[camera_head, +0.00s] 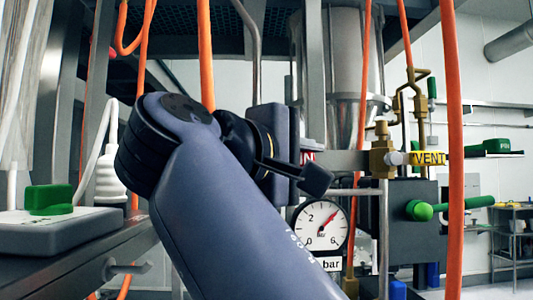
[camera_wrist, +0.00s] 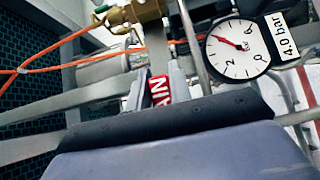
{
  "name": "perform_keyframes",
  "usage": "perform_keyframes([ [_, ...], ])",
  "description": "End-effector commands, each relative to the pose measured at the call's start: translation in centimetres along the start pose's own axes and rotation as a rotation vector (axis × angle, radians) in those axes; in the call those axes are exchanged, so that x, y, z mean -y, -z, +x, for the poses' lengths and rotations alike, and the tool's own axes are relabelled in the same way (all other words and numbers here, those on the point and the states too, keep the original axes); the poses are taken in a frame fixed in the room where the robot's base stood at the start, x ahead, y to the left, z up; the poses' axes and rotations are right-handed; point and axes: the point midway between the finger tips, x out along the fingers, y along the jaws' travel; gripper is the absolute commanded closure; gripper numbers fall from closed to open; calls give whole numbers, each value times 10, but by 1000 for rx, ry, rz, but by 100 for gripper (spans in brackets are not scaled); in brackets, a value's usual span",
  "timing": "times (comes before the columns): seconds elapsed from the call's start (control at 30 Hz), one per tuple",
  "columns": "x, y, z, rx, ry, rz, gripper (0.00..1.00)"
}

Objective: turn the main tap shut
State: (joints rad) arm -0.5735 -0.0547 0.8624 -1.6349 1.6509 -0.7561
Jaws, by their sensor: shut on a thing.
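The main tap shows as its red handle tag with white letters (camera_wrist: 159,88), reading "AIN", in the wrist view. In the head view only a small red piece lettered "IN" (camera_head: 307,157) shows beside my wrist. My gripper (camera_wrist: 162,76) is shut on this red handle, with a grey finger on either side of it. Brass pipework (camera_wrist: 135,12) shows beyond the fingers in the wrist view. In the head view my arm hides the fingers and most of the tap.
A round pressure gauge (camera_head: 320,227) is close by; its needle stands off zero. A brass valve (camera_head: 383,150) with a yellow VENT tag (camera_head: 428,158) is to the right. Orange hoses (camera_head: 455,120) hang around the arm. A box with a green switch (camera_head: 50,200) is at left.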

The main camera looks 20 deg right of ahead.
Motion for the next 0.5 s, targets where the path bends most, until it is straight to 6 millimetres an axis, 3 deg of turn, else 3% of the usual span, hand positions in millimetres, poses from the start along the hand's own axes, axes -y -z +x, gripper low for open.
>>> perform_keyframes([
  [0.33,1,0,0,2,4,2,100],
  [0.37,1,0,0,2,4,2,78],
  [0.5,1,0,0,1,3,2,66],
])
